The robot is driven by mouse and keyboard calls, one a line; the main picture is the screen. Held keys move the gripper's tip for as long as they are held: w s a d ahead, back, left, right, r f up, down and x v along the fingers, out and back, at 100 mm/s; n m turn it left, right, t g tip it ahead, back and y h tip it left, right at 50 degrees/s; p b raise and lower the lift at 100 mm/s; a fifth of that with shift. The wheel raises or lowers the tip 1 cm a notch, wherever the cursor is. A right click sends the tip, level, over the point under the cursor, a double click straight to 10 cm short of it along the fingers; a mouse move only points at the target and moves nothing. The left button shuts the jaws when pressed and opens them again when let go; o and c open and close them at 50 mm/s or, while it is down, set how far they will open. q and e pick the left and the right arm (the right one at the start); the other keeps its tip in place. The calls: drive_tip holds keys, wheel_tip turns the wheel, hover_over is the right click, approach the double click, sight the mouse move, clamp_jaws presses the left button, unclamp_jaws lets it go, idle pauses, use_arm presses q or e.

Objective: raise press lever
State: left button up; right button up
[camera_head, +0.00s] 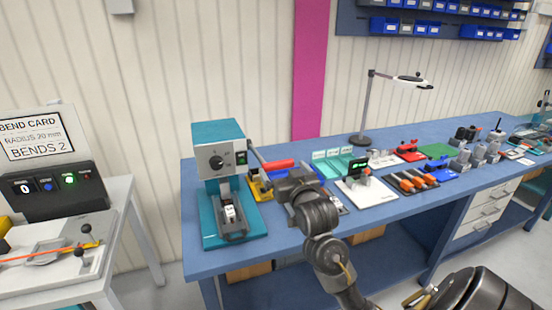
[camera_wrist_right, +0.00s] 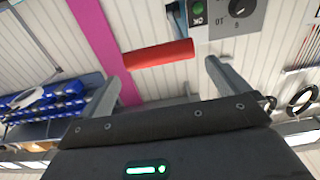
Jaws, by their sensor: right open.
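The teal press (camera_head: 220,160) stands on the near left end of the blue bench, with a grey control face and a small white piece in its lower fixture. Its lever (camera_head: 257,155) slopes down to the right and ends in a red handle (camera_head: 279,164). My right gripper (camera_head: 280,178) is just below and in front of the handle. In the right wrist view the red handle (camera_wrist_right: 158,54) lies across the gap ahead of the open fingers (camera_wrist_right: 163,74). I cannot tell whether they touch it. My left gripper is not in view.
A yellow fixture (camera_head: 260,189) stands beside the press, partly behind my right gripper. A white stand with a dark display (camera_head: 358,165) and orange-handled tools (camera_head: 412,183) lie to the right. A lamp (camera_head: 366,110) rises behind. Free wall space lies above the lever.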

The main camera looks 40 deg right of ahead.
sight(279, 164)
drive_tip(key=p+x, duration=0.1)
drive_tip(key=x, duration=0.5)
drive_tip(key=shift+s+r, duration=0.1)
drive_tip(key=shift+w+d+p, duration=0.25)
drive_tip(key=shift+w+p, duration=0.1)
drive_tip(key=shift+w, duration=0.3)
drive_tip(key=shift+c, duration=0.4)
